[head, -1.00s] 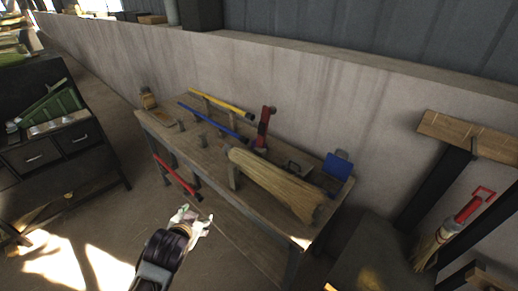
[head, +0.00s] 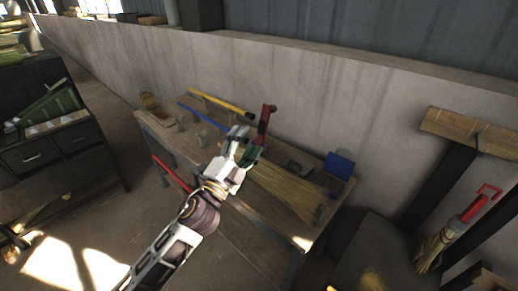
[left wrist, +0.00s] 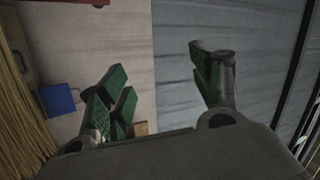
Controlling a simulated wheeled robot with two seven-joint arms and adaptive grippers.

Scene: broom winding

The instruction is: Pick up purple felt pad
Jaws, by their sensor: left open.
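I cannot make out a purple felt pad in either view. My left gripper (head: 246,145) is raised over the middle of the wooden workbench (head: 180,145), in front of the straw broom bundle (head: 285,190) and the red tool in the head view. In the left wrist view the left gripper (left wrist: 165,80) has its green-padded fingers spread apart, with nothing between them. The wall shows behind the fingers. My right gripper is not in view.
A blue dustpan-like piece (head: 340,166) stands at the bench's right end. A yellow rod (head: 220,102), a blue rod (head: 200,115) and a red upright tool (head: 265,122) are at the back. A dark drawer cabinet (head: 40,150) stands left. The floor between is clear.

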